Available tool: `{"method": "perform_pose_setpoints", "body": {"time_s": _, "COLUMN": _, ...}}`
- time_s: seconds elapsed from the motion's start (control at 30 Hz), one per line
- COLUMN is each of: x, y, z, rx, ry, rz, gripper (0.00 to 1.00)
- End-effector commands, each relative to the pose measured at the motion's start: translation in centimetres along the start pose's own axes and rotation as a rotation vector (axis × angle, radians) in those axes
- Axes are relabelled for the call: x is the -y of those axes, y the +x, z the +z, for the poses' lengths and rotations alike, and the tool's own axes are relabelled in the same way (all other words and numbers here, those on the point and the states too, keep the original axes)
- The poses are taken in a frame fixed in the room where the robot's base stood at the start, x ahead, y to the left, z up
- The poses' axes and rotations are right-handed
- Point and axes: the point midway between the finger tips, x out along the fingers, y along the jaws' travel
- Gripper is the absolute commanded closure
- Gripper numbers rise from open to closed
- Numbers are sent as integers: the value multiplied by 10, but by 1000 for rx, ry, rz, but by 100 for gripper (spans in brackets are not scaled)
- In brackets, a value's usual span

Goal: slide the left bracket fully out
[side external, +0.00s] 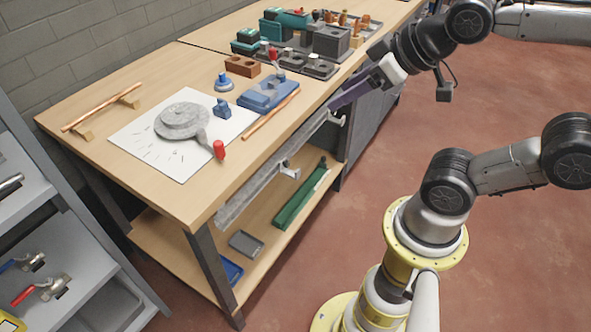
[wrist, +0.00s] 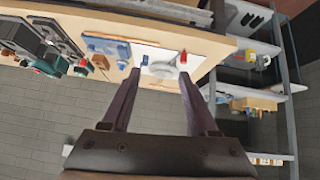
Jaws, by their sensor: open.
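A long grey metal rail (side external: 262,182) runs along the front side of the wooden workbench, below its top. A small pale bracket (side external: 290,171) sticks out from the rail near its middle, the left one of two. The other bracket (side external: 337,119) is at the rail's right end, close below my gripper. My gripper (side external: 333,104) has dark purple fingers and is at the bench's front edge, right of and above the left bracket. The wrist view shows the fingers (wrist: 158,76) spread apart with nothing between them. I cannot make out the left bracket in the wrist view.
Open red floor (side external: 490,240) lies in front.

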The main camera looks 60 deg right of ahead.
Motion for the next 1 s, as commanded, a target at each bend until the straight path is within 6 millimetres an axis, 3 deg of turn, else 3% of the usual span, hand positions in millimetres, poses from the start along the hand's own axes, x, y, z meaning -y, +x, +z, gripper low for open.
{"method": "perform_pose_setpoints", "body": {"time_s": 0.1, "x": -9, "y": 22, "z": -32, "rx": -125, "ry": -78, "rz": 43, "gripper": 40}}
{"method": "perform_pose_setpoints", "body": {"time_s": 0.23, "x": -22, "y": 54, "z": -55, "rx": -214, "ry": -159, "rz": 89, "gripper": 40}}
{"method": "perform_pose_setpoints", "body": {"time_s": 0.33, "x": -31, "y": 83, "z": -62, "rx": -259, "ry": -214, "rz": 110, "gripper": 40}}
{"method": "perform_pose_setpoints", "body": {"time_s": 0.47, "x": -42, "y": 125, "z": -56, "rx": -288, "ry": -267, "rz": 111, "gripper": 40}}
{"method": "perform_pose_setpoints", "body": {"time_s": 0.57, "x": -50, "y": 158, "z": -38, "rx": -294, "ry": -282, "rz": 90, "gripper": 40}}
{"method": "perform_pose_setpoints", "body": {"time_s": 0.7, "x": -58, "y": 198, "z": 7, "rx": -275, "ry": -238, "rz": 36, "gripper": 40}}
{"method": "perform_pose_setpoints", "body": {"time_s": 0.83, "x": -62, "y": 222, "z": 59, "rx": -223, "ry": -132, "rz": -12, "gripper": 40}}
{"method": "perform_pose_setpoints", "body": {"time_s": 1.0, "x": -64, "y": 236, "z": 124, "rx": -90, "ry": 18, "rz": -46, "gripper": 40}}
